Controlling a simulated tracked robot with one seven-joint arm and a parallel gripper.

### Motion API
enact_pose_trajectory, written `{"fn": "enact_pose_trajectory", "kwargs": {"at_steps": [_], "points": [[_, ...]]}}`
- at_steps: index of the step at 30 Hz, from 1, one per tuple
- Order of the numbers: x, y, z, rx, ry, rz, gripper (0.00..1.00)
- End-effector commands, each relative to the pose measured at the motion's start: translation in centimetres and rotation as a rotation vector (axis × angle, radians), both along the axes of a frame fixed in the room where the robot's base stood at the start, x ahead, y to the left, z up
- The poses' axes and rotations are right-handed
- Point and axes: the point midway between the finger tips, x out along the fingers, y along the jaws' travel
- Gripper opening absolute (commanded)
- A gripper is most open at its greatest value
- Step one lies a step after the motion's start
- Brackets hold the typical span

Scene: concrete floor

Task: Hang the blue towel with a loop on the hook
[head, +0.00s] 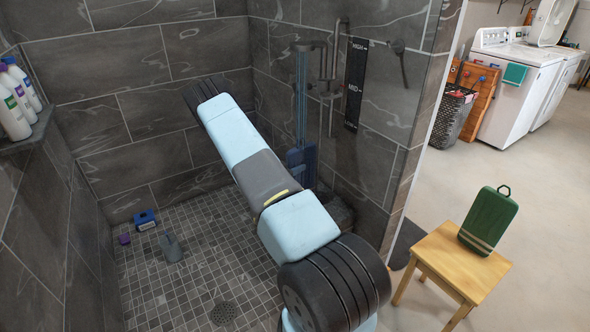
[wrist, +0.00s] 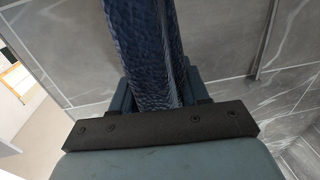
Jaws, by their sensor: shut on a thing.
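The blue towel (wrist: 156,50) runs up between the two dark blue fingers of my gripper (wrist: 158,90) in the wrist view, and the jaws are shut on it. In the head view, a blue strip (head: 301,100) that looks like the towel hangs upright in front of the tiled wall, with darker blue parts (head: 301,162) below. The towel's loop cannot be made out. A dark wall fixture (head: 398,46), possibly the hook, is on the right wall. The blue strip is left of it and apart from it in the picture.
A metal pipe fitting (head: 327,60) and a black HIGH/MID/LOW strip (head: 356,82) are near the blue strip. A green item with a loop (head: 488,220) stands on a wooden stool (head: 440,252). Bottles (head: 18,100) stand on a left shelf. Small items (head: 145,220) lie on the shower floor.

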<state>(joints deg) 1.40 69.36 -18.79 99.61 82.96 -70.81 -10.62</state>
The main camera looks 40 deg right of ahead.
Motion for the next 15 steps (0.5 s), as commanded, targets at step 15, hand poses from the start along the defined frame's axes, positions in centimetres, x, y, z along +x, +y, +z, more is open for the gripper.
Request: {"fn": "enact_pose_trajectory", "kwargs": {"at_steps": [15], "points": [[0.03, 0.00, -1.22, -0.002, -0.002, 0.000, 0.00]]}}
